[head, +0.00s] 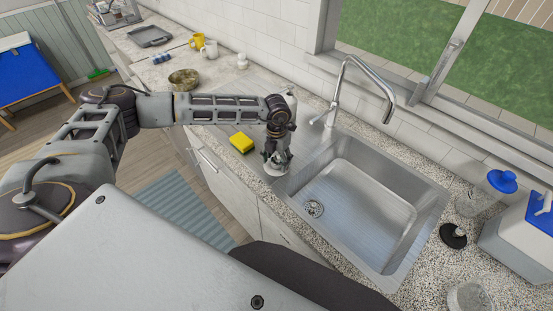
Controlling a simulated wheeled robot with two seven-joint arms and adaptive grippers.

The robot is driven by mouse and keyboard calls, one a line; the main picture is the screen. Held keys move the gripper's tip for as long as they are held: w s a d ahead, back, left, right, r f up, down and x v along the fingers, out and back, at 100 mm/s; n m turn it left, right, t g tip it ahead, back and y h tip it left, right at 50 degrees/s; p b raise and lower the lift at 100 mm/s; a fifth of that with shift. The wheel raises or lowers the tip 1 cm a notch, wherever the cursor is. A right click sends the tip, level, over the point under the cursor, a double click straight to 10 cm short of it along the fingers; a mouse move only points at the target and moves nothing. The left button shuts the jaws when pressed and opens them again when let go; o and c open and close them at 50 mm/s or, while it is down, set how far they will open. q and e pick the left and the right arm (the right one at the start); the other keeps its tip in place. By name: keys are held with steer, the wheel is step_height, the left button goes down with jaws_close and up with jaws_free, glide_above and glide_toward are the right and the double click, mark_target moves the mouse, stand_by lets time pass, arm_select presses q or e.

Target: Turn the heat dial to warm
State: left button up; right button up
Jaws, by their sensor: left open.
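My left gripper (275,162) points down over the counter at the left edge of the sink. Its fingers are apart. A small pale round thing (274,170) shows at the fingertips; the gripper covers much of it, and I cannot tell whether it is the heat dial or whether the fingers touch it. No heat dial or warm marking can be made out for sure elsewhere. My right gripper is not in view.
The steel sink (410,235) with its tall faucet (345,75) lies right of my gripper. A yellow sponge (241,143) lies close on its left.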

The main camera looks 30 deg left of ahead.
arm_select(q)
steer(key=shift+f, duration=0.15)
steer(key=c, duration=1)
